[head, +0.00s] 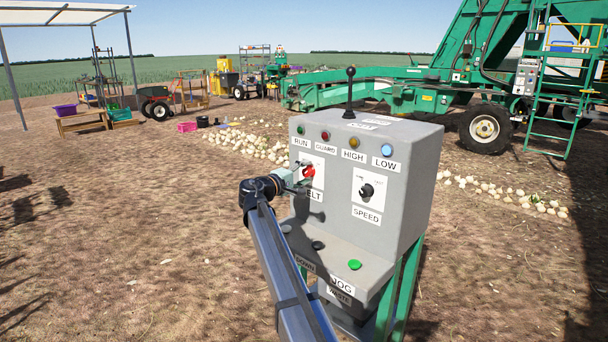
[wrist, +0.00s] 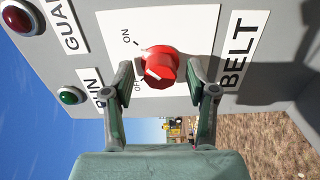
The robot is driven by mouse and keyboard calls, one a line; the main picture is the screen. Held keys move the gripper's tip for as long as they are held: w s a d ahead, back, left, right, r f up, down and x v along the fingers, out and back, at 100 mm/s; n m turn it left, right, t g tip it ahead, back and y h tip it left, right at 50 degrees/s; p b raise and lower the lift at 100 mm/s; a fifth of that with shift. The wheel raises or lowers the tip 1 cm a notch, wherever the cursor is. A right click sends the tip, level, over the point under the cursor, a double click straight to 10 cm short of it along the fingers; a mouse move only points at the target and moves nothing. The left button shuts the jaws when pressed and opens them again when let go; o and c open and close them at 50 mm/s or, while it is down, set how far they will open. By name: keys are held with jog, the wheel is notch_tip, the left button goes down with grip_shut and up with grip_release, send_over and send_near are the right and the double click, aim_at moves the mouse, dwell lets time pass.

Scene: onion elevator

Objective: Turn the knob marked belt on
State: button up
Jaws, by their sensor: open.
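The red belt knob (head: 309,171) sits on a white plate on the grey control box (head: 410,190), above the BELT label. In the wrist view the knob (wrist: 160,62) is seen close up, with its pale mark towards the word OFF; the word ON is on the plate's other side. My gripper (head: 297,180) is at the left front of the box, reaching to the knob. In the wrist view my gripper (wrist: 161,78) is open, with one finger on each side of the knob and gaps to it. Whether the tips touch the plate cannot be told.
The black SPEED knob (head: 367,191) is right of the belt knob. A black lever (head: 350,92) stands on top of the box. Above are indicator lamps, including a blue one (head: 387,150); below, a green button (head: 354,265) is on the lower ledge. Open ground lies left.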

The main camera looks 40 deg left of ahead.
jog(key=s, duration=1.2)
jog(key=shift+a, duration=0.25)
